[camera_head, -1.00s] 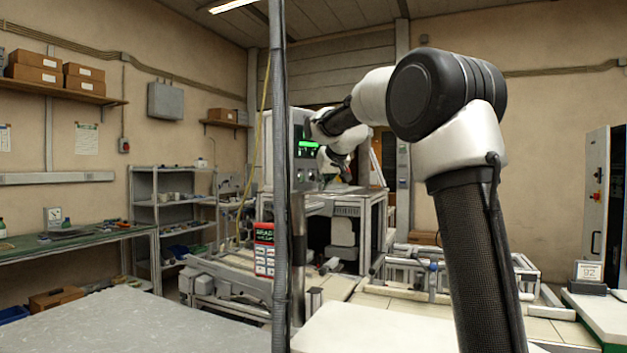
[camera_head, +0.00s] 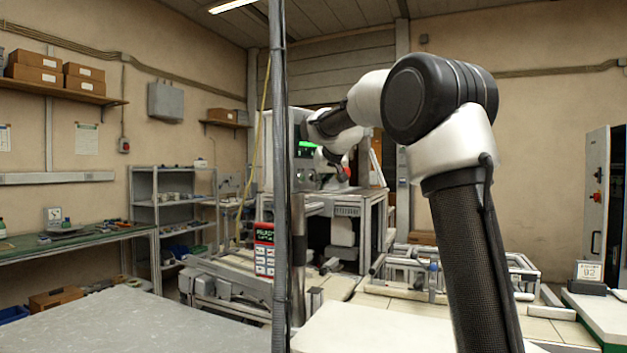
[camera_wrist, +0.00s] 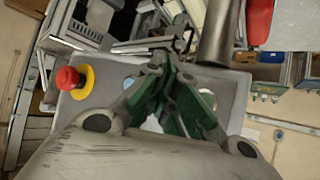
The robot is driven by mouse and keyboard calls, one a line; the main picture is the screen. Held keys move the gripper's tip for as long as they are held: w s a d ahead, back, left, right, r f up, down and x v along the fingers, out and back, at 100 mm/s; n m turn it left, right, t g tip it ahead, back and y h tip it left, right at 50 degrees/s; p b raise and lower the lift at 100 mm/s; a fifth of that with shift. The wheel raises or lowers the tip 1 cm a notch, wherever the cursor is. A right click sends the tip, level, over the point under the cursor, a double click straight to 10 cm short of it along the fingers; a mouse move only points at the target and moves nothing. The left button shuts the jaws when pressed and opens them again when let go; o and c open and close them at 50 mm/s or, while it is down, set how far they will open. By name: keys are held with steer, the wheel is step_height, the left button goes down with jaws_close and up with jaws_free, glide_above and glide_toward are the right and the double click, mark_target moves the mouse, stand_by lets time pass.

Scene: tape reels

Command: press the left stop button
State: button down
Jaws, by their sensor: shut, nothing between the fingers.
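A red stop button (camera_wrist: 68,78) with a yellow ring is mounted on a grey panel (camera_wrist: 120,78), left of my gripper (camera_wrist: 172,78) in the wrist view. My gripper's dark fingers with green pads are shut and empty. A gap shows between them and the button in the picture; the depth of that gap is hard to tell. In the head view my arm reaches to the machine with the green-lit display (camera_head: 306,149), and its end is too small and covered to make out. I cannot pick out the stop button there.
A grey post (camera_head: 279,200) crosses the head view in front of the machine. A red-headed sign panel (camera_head: 264,250) stands beside it. A low metal frame (camera_head: 410,275) lies to the right of the machine. A pale table top (camera_head: 130,325) is at the near left.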

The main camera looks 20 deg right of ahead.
steer(key=shift+w, duration=0.1)
stand_by(0.5)
steer(key=shift+s+d, duration=0.3)
steer(key=shift+s, duration=0.4)
steer(key=shift+s+d, duration=0.4)
steer(key=shift+s, duration=0.35)
steer(key=shift+s+d, duration=0.4)
steer(key=shift+s, duration=0.3)
steer(key=shift+s+d, duration=0.4)
steer(key=shift+s, duration=0.35)
